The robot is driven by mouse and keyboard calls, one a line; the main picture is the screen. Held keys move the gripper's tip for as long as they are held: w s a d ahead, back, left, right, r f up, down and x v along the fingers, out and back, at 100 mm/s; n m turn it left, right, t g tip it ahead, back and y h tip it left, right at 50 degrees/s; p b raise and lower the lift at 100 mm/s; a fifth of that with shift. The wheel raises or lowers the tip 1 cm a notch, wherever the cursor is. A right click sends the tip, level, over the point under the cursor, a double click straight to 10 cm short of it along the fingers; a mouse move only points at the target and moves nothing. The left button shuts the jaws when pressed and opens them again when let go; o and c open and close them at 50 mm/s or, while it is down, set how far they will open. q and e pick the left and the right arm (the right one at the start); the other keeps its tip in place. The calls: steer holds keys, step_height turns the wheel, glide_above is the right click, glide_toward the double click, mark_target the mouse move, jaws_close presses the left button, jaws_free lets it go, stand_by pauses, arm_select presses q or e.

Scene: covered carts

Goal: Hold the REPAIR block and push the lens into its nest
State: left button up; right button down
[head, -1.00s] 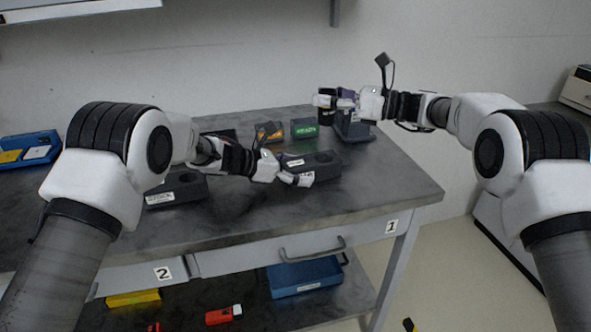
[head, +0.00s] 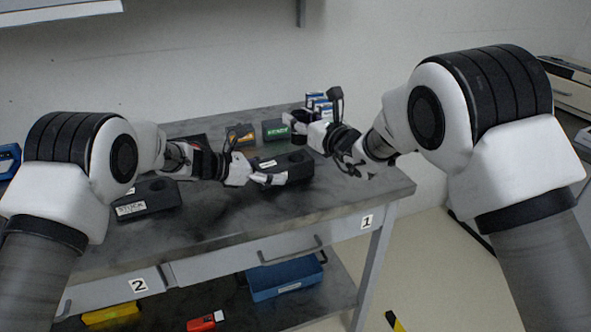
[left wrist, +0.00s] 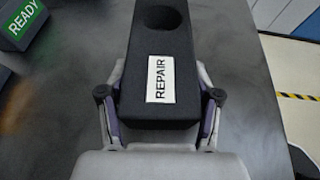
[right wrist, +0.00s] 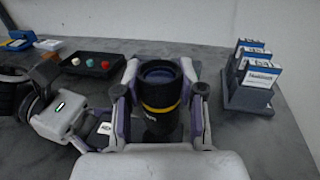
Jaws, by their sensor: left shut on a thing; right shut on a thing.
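The REPAIR block (head: 290,167) is a long dark block lying on the grey worktable. My left gripper (head: 266,178) is shut on its labelled end; the left wrist view shows the fingers on both sides of the block (left wrist: 163,115). The round nest (left wrist: 163,18) is an empty-looking dark hole toward the block's far end. My right gripper (head: 302,128) is shut on the lens (right wrist: 160,92), a black cylinder with a yellow ring, held upright. In the head view the lens appears above and behind the block, apart from it; its exact alignment with the nest cannot be told.
The READY block (head: 276,130) and a block with an orange part (head: 240,136) stand behind. The STOCK block (head: 147,198) is at left. A rack of boxes (right wrist: 250,98) stands near my right gripper. A dark tray (right wrist: 80,72) holds coloured knobs.

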mark_target(296, 145)
steer(key=shift+s+a+r, duration=0.1)
steer(key=shift+a+r, duration=0.1)
steer(key=shift+r, duration=0.35)
steer(key=shift+s+a+r, duration=0.1)
steer(key=shift+a+r, duration=0.1)
steer(key=shift+r, duration=0.3)
arm_select(q)
steer(key=shift+s, duration=0.15)
arm_select(e)
steer(key=shift+a+f, duration=0.1)
step_height(296, 145, down, 9)
steer(key=shift+r, duration=0.1)
steer(key=shift+w+f, duration=0.1)
steer(key=shift+f, duration=0.15)
steer(key=c, duration=0.7)
jaws_free()
steer(key=v, duration=1.2)
